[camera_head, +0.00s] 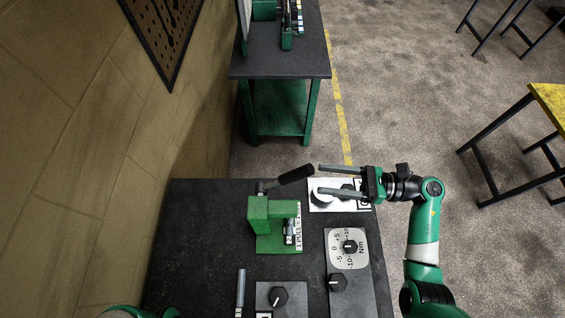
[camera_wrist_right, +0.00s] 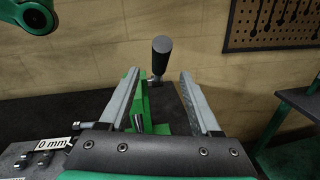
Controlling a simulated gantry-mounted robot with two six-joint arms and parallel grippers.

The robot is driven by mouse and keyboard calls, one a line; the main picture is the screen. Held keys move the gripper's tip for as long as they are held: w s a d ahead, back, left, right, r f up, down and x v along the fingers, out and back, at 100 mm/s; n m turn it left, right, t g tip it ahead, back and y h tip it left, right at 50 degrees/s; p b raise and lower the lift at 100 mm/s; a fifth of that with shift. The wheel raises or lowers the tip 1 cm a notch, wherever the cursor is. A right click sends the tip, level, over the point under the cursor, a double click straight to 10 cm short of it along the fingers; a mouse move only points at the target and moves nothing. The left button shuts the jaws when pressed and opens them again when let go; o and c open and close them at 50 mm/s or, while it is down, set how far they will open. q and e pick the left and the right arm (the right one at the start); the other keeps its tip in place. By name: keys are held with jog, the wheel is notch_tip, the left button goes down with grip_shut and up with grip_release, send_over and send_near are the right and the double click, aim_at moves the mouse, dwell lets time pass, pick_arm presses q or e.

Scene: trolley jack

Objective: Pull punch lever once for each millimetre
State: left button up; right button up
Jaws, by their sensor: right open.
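The punch (camera_head: 262,225) is a green block-shaped tool on the dark bench, with a label reading "1 PULL" on its right side. Its lever has a black cylindrical grip (camera_head: 296,176) that slants up to the right from the punch top. My right gripper (camera_head: 319,178) is open and empty, its two grey fingers pointing left at the grip's end. In the right wrist view the grip (camera_wrist_right: 161,58) stands upright between the fingertips (camera_wrist_right: 159,76) as seen, and appears just beyond them. A "0 mm" readout (camera_wrist_right: 52,144) shows at the left there. My left gripper is not visible.
A dial panel marked Nm (camera_head: 348,248) and a smaller knob panel (camera_head: 279,296) lie on the bench's front right. A white panel (camera_head: 330,205) lies under my right fingers. A grey rod (camera_head: 240,291) stands near the front. A second bench (camera_head: 280,65) is behind; a wall is left.

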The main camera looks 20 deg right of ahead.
aim_at(286, 174)
jog(key=p+x, duration=0.1)
jog(key=x, duration=1)
jog(key=shift+w+a+p, duration=0.1)
jog(key=shift+a+p, duration=0.05)
jog(key=shift+p, duration=0.2)
grip_shut()
dwell(0.7)
